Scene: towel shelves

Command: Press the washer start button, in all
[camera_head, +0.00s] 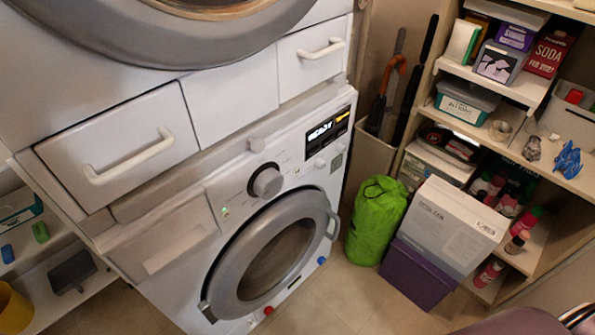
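The white washer (185,262) stands below another front-loading machine (120,30), with drawers between them. Its round grey door (232,242) looks shut. Its panel carries a large dial (266,182), a lit display (328,130) that seems to read READY, and small round buttons (320,163) under the display. A grey-green square (336,162) sits right of them. Small green lights (225,212) glow left of the dial. I cannot read which button is start. Neither of my grippers shows, and nothing touches the panel.
An umbrella (385,90) leans nearby. The floor before the washer is clear.

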